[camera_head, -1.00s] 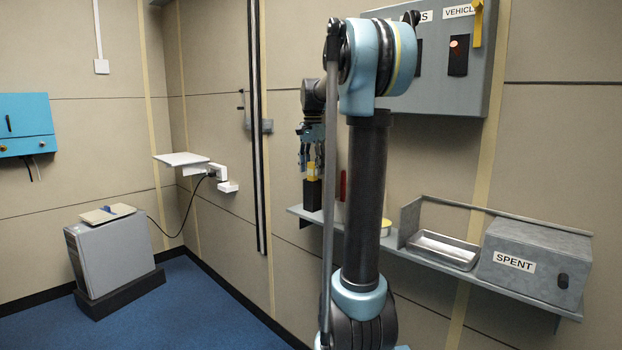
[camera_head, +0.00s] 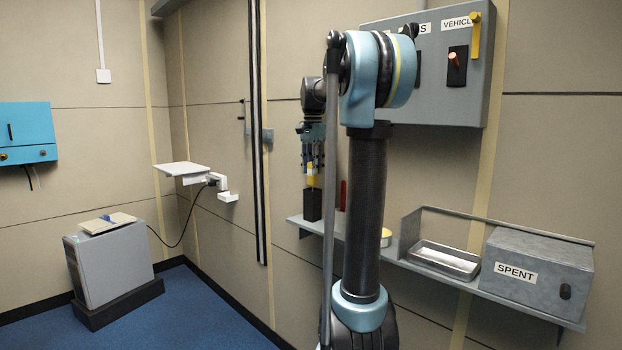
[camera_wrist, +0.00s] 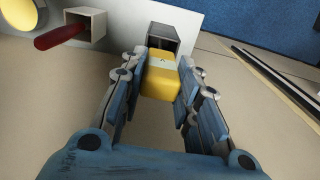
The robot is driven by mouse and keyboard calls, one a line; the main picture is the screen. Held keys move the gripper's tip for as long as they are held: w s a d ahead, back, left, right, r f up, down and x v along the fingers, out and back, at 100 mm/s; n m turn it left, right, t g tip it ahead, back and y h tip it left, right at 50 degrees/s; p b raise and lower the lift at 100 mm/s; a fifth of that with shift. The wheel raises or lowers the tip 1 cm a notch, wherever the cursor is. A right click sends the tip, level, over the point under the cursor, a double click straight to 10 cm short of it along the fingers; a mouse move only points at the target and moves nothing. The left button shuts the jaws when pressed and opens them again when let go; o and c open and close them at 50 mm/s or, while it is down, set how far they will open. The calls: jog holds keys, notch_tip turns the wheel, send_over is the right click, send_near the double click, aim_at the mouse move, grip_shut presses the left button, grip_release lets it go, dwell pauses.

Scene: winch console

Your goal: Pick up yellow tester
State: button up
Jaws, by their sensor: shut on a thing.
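The yellow tester (camera_wrist: 160,78) is a small yellow block between my gripper's fingers (camera_wrist: 162,88) in the wrist view. My gripper is shut on it, with a finger against each side. Its far end meets a dark open-topped holder (camera_wrist: 168,38), and I cannot tell how deep it sits there. In the head view, my gripper (camera_head: 311,160) points down over the black holder (camera_head: 312,205) on the shelf, with a bit of the yellow tester (camera_head: 311,180) showing between them.
A red-handled thing (camera_wrist: 62,34) stands in a second holder (camera_wrist: 90,26) beside it. The shelf (camera_head: 400,262) also bears a round yellow-topped tin (camera_head: 386,236), a metal tray (camera_head: 445,260) and a grey SPENT box (camera_head: 540,275). A grey console (camera_head: 430,95) hangs above.

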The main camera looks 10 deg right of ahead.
notch_tip(320, 180, up, 24)
jog(key=shift+f, duration=0.25)
dwell(0.8)
